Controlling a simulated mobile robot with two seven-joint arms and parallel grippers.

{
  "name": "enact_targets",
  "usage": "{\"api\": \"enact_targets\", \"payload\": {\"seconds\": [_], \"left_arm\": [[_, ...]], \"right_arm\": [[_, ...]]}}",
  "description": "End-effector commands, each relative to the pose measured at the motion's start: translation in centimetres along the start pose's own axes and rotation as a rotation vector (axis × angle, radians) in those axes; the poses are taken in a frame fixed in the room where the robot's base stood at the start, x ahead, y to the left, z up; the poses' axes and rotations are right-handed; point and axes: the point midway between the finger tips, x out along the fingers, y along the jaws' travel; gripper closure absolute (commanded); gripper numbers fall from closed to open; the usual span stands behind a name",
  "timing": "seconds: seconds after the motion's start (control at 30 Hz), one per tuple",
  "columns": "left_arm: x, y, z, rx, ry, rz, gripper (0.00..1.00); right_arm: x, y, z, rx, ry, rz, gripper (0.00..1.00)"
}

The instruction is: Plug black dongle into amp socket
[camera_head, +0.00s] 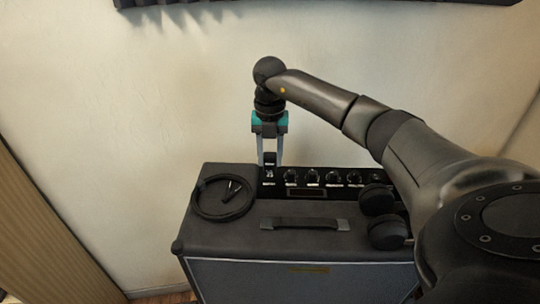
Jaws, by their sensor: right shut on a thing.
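The amp (300,277) is a large dark cabinet against the wall, with a black control panel (321,177) of knobs along the back of its top. My right gripper (270,162) points down at the left end of this panel. Its jaws are shut on a small black piece, the dongle (270,158), between the fingertips. The dongle is right at the panel; I cannot tell whether it touches or sits in the socket. The socket itself is not clearly visible. My left gripper is not in view.
A coiled black cable (223,214) lies on the left of the amp top. A carry handle (298,223) is in front of the panel. Black headphones (387,232) lie at the right, near my right arm. The wall (150,130) stands close behind.

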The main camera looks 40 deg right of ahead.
Motion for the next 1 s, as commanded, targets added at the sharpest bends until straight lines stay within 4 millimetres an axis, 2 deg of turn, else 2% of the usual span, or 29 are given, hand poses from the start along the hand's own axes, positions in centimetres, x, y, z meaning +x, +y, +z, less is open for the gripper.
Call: {"api": "enact_targets", "payload": {"seconds": [1.0], "left_arm": [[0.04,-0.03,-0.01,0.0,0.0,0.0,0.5]], "right_arm": [[0.61,-0.01,0.0,0.0,0.0,0.0,1.0]]}}
